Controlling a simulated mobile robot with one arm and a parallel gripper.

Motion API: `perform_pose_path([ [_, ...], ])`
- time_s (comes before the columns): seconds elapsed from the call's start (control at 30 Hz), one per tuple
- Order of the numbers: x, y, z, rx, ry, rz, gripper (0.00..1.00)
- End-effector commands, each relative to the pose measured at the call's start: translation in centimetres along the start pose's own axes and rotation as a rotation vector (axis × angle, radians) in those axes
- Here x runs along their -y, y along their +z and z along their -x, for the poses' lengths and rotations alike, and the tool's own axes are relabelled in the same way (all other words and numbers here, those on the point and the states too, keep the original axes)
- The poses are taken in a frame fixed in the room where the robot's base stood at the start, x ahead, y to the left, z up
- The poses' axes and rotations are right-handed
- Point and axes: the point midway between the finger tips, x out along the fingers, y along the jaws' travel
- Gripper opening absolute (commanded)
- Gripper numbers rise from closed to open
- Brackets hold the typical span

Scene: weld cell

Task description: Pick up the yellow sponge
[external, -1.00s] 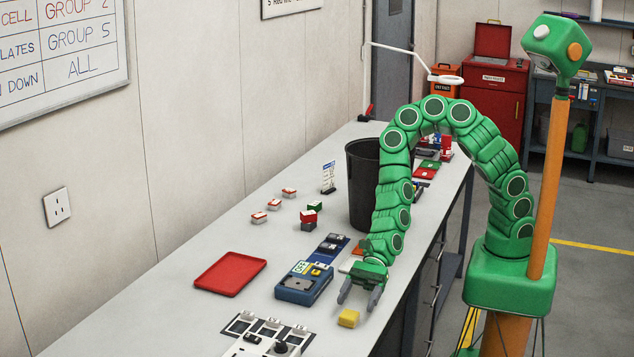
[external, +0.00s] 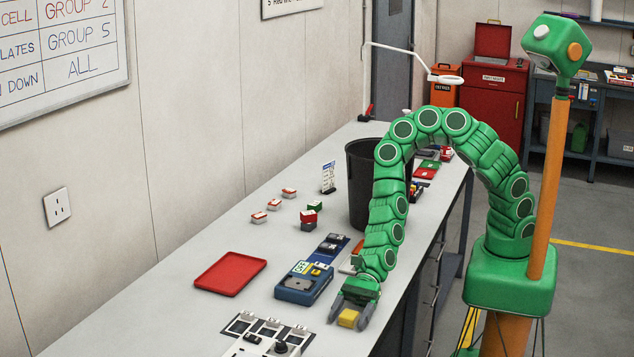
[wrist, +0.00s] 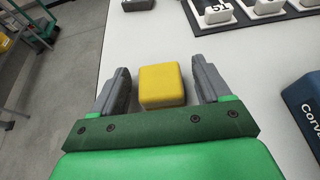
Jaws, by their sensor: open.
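The yellow sponge (external: 348,318) is a small block on the bench near its front edge. In the wrist view the sponge (wrist: 162,85) lies between the two grey fingers of my gripper (wrist: 162,84). A gap shows on each side of it, wider on the right, so the fingers look apart from it. In the external view my gripper (external: 350,312) is open and low over the bench, with a finger on either side of the sponge.
A blue device (external: 303,284) sits left of my gripper, with a red tray (external: 230,274) farther left. A white switch panel (external: 262,340) is at the near end. A black bin (external: 362,200) stands behind my arm. The bench (external: 190,320) is bare around the sponge.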

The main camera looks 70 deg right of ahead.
Motion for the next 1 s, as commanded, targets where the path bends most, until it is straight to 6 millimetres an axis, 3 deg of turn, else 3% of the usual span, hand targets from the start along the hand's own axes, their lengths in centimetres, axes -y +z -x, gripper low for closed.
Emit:
perform_pose_path([
  [0.03,0.0,0.0,0.0,0.0,0.0,0.0,0.77],
  [0.4,0.0,0.0,0.0,0.0,0.0,0.0,0.22],
  [0.77,0.0,0.3,0.1,0.001,0.0,0.0,0.22],
  [1.0,0.0,2.2,0.9,0.001,0.0,0.0,0.22],
])
